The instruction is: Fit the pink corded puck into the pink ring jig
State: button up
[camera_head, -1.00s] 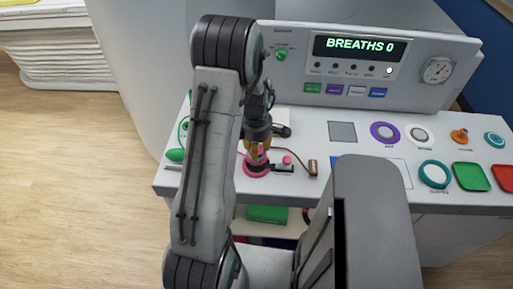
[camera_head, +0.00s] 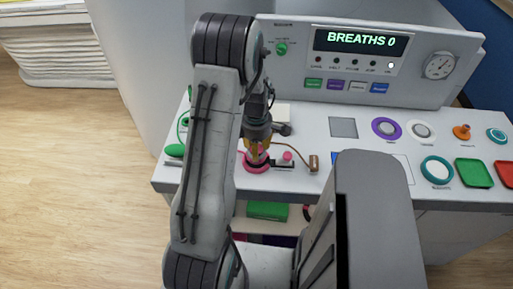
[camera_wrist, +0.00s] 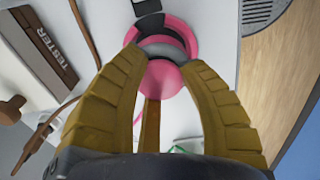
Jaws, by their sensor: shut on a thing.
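The pink corded puck (camera_wrist: 162,80) is held between the yellow fingertips of my gripper (camera_wrist: 160,68) in the wrist view. The pink ring jig (camera_wrist: 184,32) with a grey centre lies just beyond the puck, partly covered by the fingertips. The puck looks offset from the ring's centre; I cannot tell whether they touch. In the head view, my gripper (camera_head: 257,152) points down over the pink ring jig (camera_head: 256,167), and the fingers hide the puck.
A purple ring (camera_head: 386,128), a teal ring (camera_head: 436,170) and green (camera_head: 473,173) and red trays stand at right. The display panel (camera_head: 360,55) rises behind.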

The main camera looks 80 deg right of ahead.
jog(key=shift+f+b, duration=1.15)
jog(key=shift+f, duration=0.1)
dwell(0.3)
jog(key=o, duration=1.3)
jog(key=shift+c, duration=0.2)
jog(key=shift+r, duration=0.1)
